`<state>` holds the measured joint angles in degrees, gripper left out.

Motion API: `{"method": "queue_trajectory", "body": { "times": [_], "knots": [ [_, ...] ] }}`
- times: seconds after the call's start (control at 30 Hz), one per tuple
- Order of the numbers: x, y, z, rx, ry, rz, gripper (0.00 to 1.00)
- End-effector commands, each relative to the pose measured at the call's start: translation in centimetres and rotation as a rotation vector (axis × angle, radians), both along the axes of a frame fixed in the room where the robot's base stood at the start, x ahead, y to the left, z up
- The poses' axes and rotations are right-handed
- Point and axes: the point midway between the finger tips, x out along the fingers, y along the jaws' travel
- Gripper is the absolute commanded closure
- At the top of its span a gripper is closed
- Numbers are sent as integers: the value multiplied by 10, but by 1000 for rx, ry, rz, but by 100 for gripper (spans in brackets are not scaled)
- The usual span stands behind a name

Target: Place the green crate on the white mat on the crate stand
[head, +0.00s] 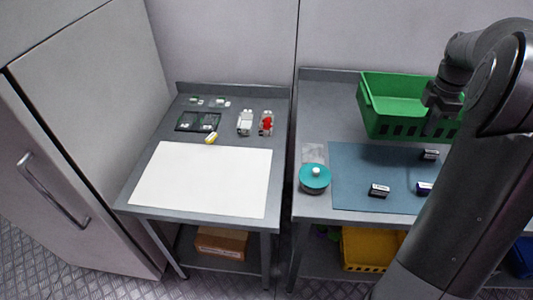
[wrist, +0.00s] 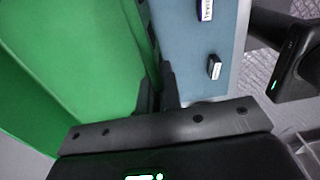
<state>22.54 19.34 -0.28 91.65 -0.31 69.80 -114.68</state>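The green crate (head: 390,92) is at the back of the right-hand steel table, partly hidden by my arm. Its green wall also fills the left of the wrist view (wrist: 70,60). My gripper (head: 440,108) is at the crate's right part; in the wrist view its two fingers (wrist: 159,92) are close together with the crate's wall between them. I cannot tell whether the crate is resting or slightly lifted. The white mat (head: 200,180) lies bare on the front of the left-hand steel table (head: 150,212), the crate stand.
Behind the white mat are a black tray (head: 185,124), small packs (head: 245,122) and a yellow item (head: 211,138). A narrow gap separates the tables.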

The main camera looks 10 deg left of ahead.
Motion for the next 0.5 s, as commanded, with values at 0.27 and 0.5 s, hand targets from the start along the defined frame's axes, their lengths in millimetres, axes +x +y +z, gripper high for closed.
{"method": "queue_trajectory", "body": {
  "times": [0.27,0.5],
  "knots": [
    [22,68,-9,-1,-2,7,100],
    [37,178,-23,-4,-6,1,100]
  ]
}}
